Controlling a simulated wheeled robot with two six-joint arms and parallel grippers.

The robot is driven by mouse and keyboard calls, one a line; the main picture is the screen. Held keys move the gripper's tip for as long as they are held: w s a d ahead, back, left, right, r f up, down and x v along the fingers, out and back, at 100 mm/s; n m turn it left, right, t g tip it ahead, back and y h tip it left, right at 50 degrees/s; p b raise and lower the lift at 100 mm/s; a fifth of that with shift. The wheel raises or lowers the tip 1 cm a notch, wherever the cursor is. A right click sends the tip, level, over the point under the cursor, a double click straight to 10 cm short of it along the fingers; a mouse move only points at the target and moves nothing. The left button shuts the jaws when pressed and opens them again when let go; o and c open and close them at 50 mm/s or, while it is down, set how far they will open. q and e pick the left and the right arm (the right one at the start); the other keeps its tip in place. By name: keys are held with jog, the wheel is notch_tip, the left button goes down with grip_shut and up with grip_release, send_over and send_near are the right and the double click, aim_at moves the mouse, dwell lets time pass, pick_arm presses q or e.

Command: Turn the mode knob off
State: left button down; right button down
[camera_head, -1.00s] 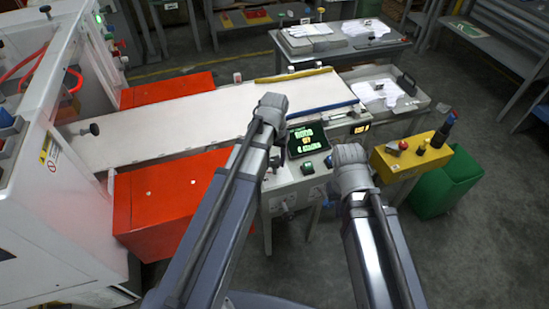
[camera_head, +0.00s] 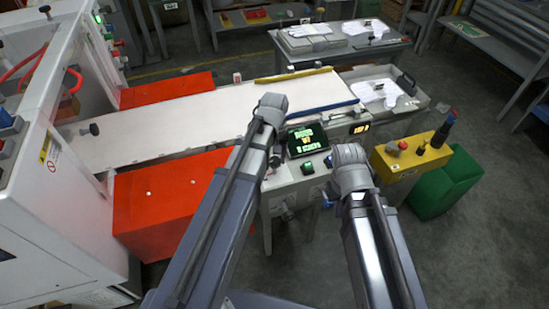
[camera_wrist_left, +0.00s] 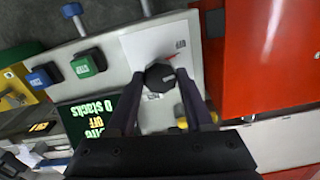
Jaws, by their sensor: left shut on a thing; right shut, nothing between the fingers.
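The mode knob is a black round knob (camera_wrist_left: 160,77) with a pale pointer mark, on a white plate of the control panel in the left wrist view. My left gripper (camera_wrist_left: 161,85) has its two dark fingers on either side of the knob, shut on it. In the head view the left wrist hides the knob and fingers.
A green button (camera_wrist_left: 83,66) and a blue button (camera_wrist_left: 43,77) sit beside the knob. A yellow box (camera_head: 410,158) with a red button stands at right. Orange-red bins (camera_head: 170,200) flank the white conveyor bed (camera_head: 190,115). A green bin (camera_head: 445,185) stands on the floor.

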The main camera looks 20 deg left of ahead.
aim_at(275, 160)
pick_arm(q)
jog(key=shift+c, duration=1.4)
grip_release()
jog(key=shift+r, duration=0.1)
notch_tip(275, 160, up, 8)
jog(key=p, duration=0.8)
jog(key=shift+f, duration=0.2)
jog(key=s+d+m+y, duration=0.1)
jog(key=s+d+m, duration=0.8)
jog(key=s, duration=0.4)
jog(key=shift+s+d, duration=0.2)
jog(key=shift+d, duration=0.65)
